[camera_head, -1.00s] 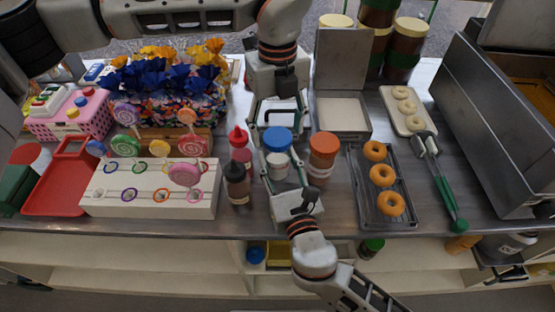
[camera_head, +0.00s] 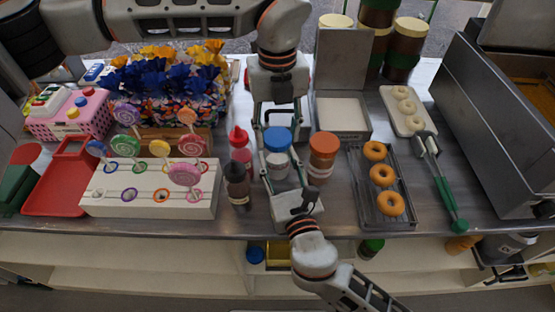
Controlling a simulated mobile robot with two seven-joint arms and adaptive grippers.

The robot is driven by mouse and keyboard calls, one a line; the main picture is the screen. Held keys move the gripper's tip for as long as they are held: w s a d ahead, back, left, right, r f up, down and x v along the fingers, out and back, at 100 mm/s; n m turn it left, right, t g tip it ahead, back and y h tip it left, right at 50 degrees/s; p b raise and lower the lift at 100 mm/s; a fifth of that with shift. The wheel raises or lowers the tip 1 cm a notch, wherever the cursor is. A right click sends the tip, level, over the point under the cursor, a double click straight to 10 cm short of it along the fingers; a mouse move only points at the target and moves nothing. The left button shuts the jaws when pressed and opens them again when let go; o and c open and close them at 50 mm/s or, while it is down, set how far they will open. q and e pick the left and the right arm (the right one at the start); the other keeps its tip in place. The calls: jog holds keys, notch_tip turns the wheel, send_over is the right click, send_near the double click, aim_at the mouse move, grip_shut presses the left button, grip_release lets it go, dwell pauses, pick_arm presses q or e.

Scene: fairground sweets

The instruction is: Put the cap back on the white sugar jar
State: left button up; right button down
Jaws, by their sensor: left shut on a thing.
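The blue cap (camera_head: 277,138) is directly above the white sugar jar (camera_head: 278,167) at the middle of the counter. I cannot tell whether it is seated on the jar or just over its mouth. My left gripper (camera_head: 279,128) reaches down from the back and is shut on the cap, with a finger on each side. My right gripper (camera_head: 279,172) reaches in from the front edge, its fingers around the jar. The jar stands upright between them; its lower part is partly hidden by that gripper.
An orange-capped jar (camera_head: 322,158) stands close on the right. A red bottle (camera_head: 240,143) and dark bottle (camera_head: 237,183) stand on the left. A white lollipop stand (camera_head: 130,200) is further left. A doughnut rack (camera_head: 371,208) is to the right.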

pick_arm(q)
jog(key=m, duration=0.5)
jog(key=shift+m, duration=0.4)
jog(key=m, duration=0.6)
jog(key=shift+m, duration=0.4)
jog(key=m, duration=0.4)
jog(key=o, duration=1.2)
jog(key=shift+o, duration=0.2)
jog(key=shift+r, duration=2.25)
